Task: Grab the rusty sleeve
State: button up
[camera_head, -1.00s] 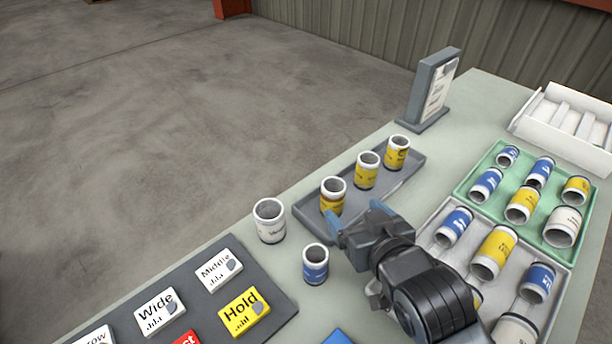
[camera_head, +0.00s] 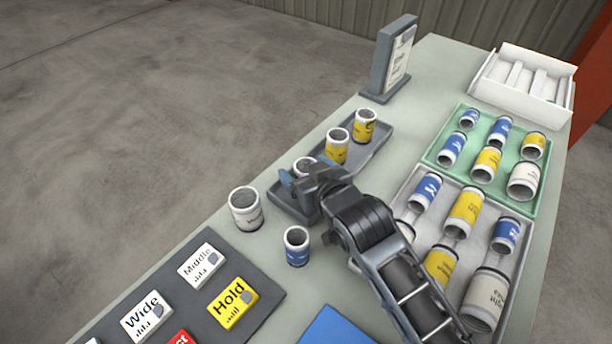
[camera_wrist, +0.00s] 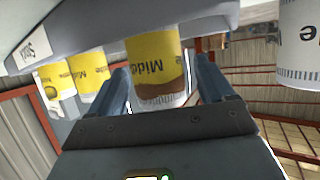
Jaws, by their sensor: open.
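The rusty sleeve (camera_wrist: 156,66) is yellow with white ends and a brown rust patch, and part of its lettering shows. In the wrist view it stands between the two fingers of my gripper (camera_wrist: 163,82), which are open with a gap on either side. In the head view my gripper (camera_head: 301,174) is at the near end of the grey tray (camera_head: 372,151) and hides most of this sleeve; only its rim (camera_head: 305,162) shows clearly. Two more yellow sleeves, one in the middle (camera_head: 337,151) and one at the far end (camera_head: 364,129), stand upright behind it.
A white sleeve (camera_head: 246,212) and a blue sleeve (camera_head: 296,250) stand close to my gripper on the near side. Green (camera_head: 432,153) and light grey trays of lying sleeves are at right. A sign (camera_head: 388,62) stands behind. A button panel (camera_head: 205,311) is at lower left.

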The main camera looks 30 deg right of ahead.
jog(key=shift+c, duration=0.4)
jog(key=c, duration=1.2)
jog(key=shift+c, duration=0.3)
jog(key=shift+r, duration=0.15)
